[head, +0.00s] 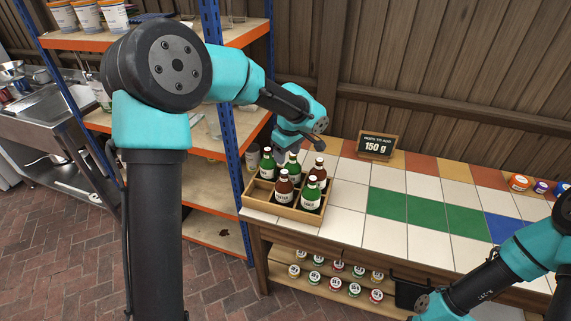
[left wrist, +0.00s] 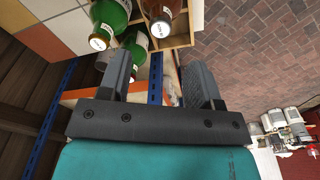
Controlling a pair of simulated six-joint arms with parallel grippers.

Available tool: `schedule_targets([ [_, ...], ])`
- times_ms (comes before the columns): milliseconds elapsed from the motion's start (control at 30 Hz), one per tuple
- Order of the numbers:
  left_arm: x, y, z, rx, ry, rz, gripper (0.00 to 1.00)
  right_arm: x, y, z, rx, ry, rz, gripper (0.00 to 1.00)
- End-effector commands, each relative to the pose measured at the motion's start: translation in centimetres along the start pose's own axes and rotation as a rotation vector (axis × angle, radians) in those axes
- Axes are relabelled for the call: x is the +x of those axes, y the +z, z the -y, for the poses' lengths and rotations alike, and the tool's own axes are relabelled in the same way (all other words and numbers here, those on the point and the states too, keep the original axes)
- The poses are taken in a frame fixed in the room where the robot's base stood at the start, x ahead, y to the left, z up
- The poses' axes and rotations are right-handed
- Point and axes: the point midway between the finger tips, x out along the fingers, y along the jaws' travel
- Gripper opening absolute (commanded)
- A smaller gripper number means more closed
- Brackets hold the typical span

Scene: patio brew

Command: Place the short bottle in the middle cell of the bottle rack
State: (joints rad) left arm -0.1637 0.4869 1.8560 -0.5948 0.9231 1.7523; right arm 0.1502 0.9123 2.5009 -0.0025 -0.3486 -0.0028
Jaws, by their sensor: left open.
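The wooden bottle rack (head: 270,208) stands at the left end of the tiled counter. It holds brown and green bottles with white caps and labels: a green one (head: 267,165) at the back left, a brown one (head: 284,190) at the front, a green one (head: 311,194) at the front right and a brown one (head: 319,172) behind it. I cannot tell which is the short bottle. My left gripper (head: 288,151) is over the back of the rack, partly covering another bottle. In the left wrist view its fingers (left wrist: 160,84) are apart, with a green bottle (left wrist: 133,46) close by the left finger.
A small sign (head: 377,147) reading 150 g stands at the counter's back. Small jars (head: 518,182) stand at the right. The middle tiles are clear. A blue-posted shelf unit (head: 222,130) rises left of the counter. My right arm comes in at the lower right.

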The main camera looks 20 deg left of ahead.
Motion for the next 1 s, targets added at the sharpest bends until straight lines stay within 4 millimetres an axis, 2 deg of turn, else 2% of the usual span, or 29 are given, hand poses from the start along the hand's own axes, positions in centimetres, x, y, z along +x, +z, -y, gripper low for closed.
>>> schedule_targets([
  [100,-1.7,0.0,0.0,-0.001,0.001,0.0,0.58,0.0,0.0,0.0,0.0,0.0,0.0,0.58],
  [300,-2.9,0.0,0.0,0.0,-0.001,0.0,0.58,0.0,0.0,0.0,0.0,0.0,0.0,0.58],
  [833,-2.8,-0.1,0.1,0.004,-0.001,0.002,0.58,0.0,0.0,0.0,0.0,0.0,0.0,0.58],
  [1000,-2.0,-0.7,0.8,0.065,-0.002,0.025,0.58,0.0,0.0,0.0,0.0,0.0,0.0,0.58],
])
